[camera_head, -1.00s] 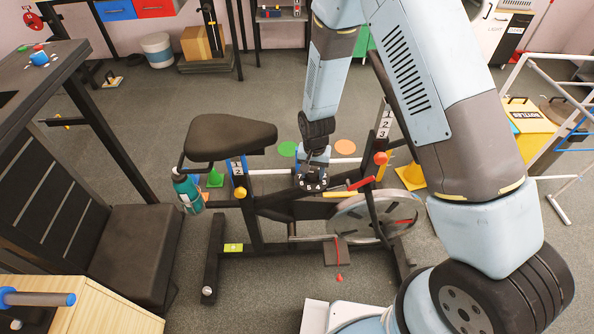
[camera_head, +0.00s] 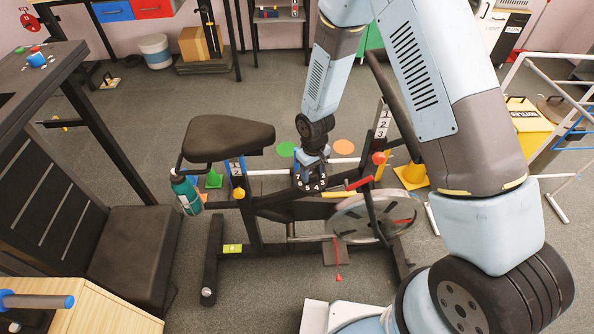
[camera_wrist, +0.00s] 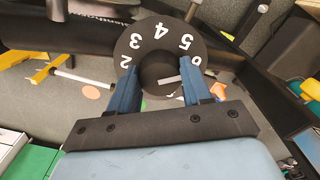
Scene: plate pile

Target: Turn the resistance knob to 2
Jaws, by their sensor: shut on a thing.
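The resistance knob (camera_wrist: 158,72) is a dark round knob in the middle of a black dial (camera_wrist: 140,52) with white numbers. In the wrist view, 2, 3, 4, 5 and 6 show around its upper side. A white pointer line on the knob points right, towards the right finger, a little below the 6. My gripper (camera_wrist: 155,92) has its blue fingers on either side of the knob, shut on it. The fingers hide part of the dial. In the head view, my gripper (camera_head: 311,176) is down over the dial on the exercise bike (camera_head: 257,213).
The bike's black seat (camera_head: 229,135) stands left of my gripper, and a teal bottle (camera_head: 186,193) hangs below it. A red-ended lever (camera_head: 379,158) and a clear flywheel (camera_head: 350,222) are to the right.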

